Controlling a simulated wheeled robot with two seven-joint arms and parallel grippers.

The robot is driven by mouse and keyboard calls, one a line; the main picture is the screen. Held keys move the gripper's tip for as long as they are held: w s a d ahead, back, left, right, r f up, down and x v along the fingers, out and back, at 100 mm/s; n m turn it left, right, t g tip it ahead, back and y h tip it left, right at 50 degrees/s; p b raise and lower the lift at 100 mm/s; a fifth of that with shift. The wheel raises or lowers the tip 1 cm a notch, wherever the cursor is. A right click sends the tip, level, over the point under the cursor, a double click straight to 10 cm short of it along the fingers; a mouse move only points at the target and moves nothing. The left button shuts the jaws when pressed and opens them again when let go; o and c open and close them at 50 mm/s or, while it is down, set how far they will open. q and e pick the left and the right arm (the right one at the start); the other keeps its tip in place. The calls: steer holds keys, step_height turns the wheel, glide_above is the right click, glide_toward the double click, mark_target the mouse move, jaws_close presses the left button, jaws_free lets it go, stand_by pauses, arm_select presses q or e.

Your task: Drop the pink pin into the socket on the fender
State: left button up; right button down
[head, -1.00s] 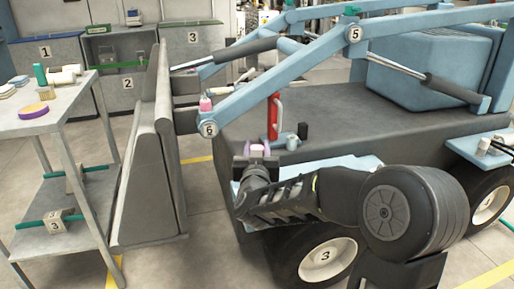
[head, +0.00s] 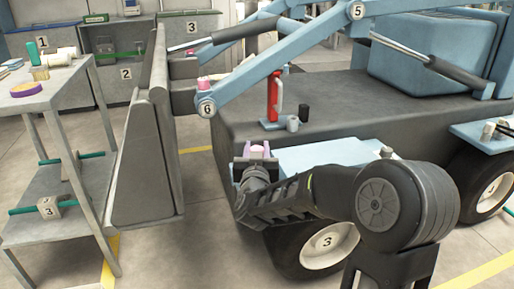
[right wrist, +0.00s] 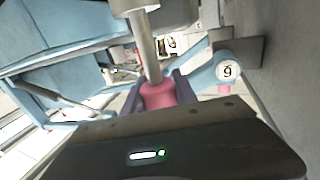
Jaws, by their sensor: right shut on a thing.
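My right gripper (head: 257,148) is shut on the pink pin (head: 257,151) at the left end of the blue fender (head: 318,154), above the front wheel. In the right wrist view, the pin's pink body (right wrist: 168,95) sits between the two dark purplish fingers (right wrist: 160,92). A grey metal shaft (right wrist: 146,45) runs up in the picture from the pink part, toward a wider cylinder at the top edge. I cannot make out the socket; a small grey knob (head: 387,152) shows at the fender's right end behind my arm. My left gripper is not in view.
Blue lift arms, with another pink piece (head: 204,83) above joint 6, slant overhead. A grey table (head: 40,101) stands left.

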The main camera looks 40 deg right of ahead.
steer(key=shift+f+b, duration=0.95)
steer(key=shift+f, duration=0.5)
steer(key=c, duration=0.9)
jaws_free()
steer(key=shift+s+a, duration=0.35)
steer(key=shift+s, duration=0.05)
steer(key=p+v, duration=0.2)
steer(key=v, duration=0.4)
steer(key=shift+s+a+p, duration=0.25)
steer(key=shift+s+p, duration=0.05)
